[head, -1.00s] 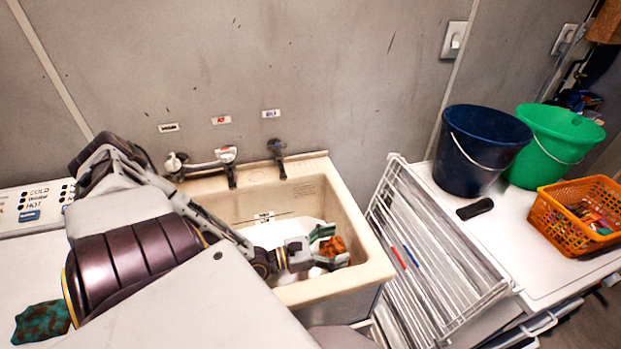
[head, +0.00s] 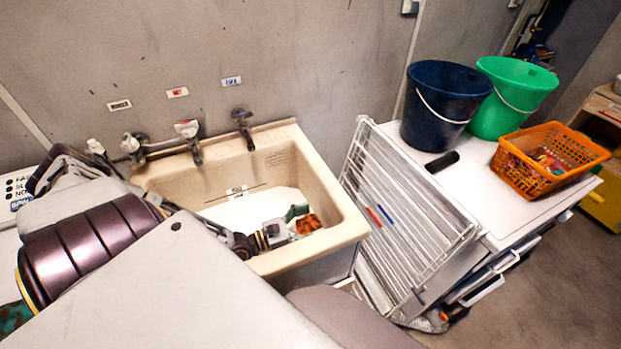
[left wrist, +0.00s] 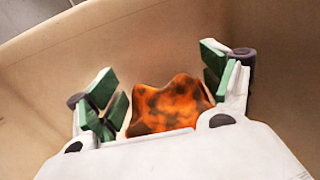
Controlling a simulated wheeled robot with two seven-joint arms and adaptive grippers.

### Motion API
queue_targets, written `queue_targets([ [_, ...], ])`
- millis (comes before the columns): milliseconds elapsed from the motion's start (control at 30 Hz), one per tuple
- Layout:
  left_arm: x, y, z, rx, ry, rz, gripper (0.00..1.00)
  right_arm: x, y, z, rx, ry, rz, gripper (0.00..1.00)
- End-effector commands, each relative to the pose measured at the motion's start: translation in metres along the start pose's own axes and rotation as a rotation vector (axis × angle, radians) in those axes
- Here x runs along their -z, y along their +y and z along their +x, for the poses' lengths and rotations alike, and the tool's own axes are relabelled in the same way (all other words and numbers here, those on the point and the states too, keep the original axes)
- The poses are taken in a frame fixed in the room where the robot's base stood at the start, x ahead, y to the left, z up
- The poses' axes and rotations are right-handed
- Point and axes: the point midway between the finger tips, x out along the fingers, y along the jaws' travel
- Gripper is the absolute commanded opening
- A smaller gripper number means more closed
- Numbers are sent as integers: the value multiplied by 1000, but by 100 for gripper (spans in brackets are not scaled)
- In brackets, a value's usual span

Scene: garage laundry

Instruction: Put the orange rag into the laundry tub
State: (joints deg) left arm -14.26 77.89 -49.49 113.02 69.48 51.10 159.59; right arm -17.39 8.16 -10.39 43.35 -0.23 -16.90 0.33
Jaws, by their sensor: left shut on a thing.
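The orange rag (head: 309,224) has dark spots and is bunched up. In the left wrist view the rag (left wrist: 168,106) sits between the green-padded fingers. My left gripper (head: 297,221) is shut on it and holds it within the opening of the laundry tub (head: 345,235), near the front right corner. The tub is cream with a white inside. In the left wrist view the gripper (left wrist: 163,92) has the tub's tan walls (left wrist: 280,50) around it. I cannot tell whether the rag touches the tub floor. My right gripper is not in view.
Taps (head: 190,135) stand behind the tub. A white drying rack (head: 405,220) leans to its right. Beyond it, a white top holds a navy bucket (head: 440,105), a green bucket (head: 515,95) and an orange basket (head: 548,165). A teal-brown cloth (head: 12,316) lies at the left edge.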

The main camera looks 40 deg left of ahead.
Motion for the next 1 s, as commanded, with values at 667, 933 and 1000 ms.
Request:
queue_targets([
  [667,38,0,0,0,0,0,58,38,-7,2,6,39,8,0],
  [933,40,0,0,0,0,0,58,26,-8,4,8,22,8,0],
  [1000,41,0,0,0,0,0,58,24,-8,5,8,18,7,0],
])
